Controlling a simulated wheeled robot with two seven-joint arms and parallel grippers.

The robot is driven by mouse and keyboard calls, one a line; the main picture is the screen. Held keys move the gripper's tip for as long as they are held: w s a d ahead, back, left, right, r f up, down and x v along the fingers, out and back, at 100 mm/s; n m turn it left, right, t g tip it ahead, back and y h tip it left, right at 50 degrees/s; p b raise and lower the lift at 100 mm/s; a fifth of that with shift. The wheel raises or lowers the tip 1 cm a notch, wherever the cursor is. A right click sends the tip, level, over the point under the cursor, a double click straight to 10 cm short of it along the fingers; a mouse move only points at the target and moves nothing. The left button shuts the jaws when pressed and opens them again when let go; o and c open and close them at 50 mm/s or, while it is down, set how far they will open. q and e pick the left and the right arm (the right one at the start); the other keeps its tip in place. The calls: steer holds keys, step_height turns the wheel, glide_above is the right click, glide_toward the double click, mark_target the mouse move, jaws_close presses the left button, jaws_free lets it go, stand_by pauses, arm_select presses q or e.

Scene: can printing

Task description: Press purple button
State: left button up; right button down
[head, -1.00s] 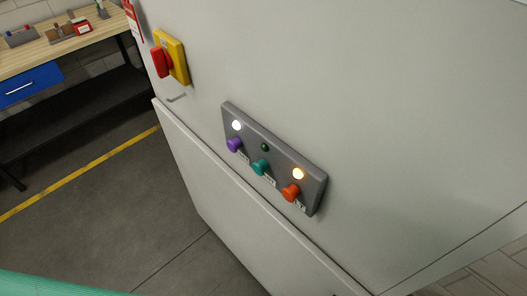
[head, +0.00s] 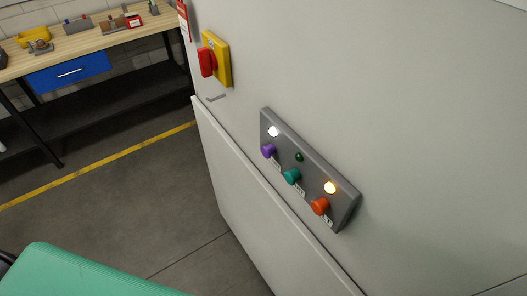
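The purple button (head: 267,151) is the leftmost of three knobs on a grey control panel (head: 317,173) fixed to a large white cabinet. A lit white lamp (head: 274,132) sits just above it. A teal button (head: 291,176) is in the middle and an orange-red button (head: 319,206) is at the right end. Neither of my grippers shows in the head view, and nothing touches the purple button.
A red knob on a yellow plate (head: 217,60) sits up and left on the white cabinet (head: 420,120). A workbench (head: 95,42) stands at the back left. A teal padded surface (head: 85,272) fills the lower left. Grey floor lies between.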

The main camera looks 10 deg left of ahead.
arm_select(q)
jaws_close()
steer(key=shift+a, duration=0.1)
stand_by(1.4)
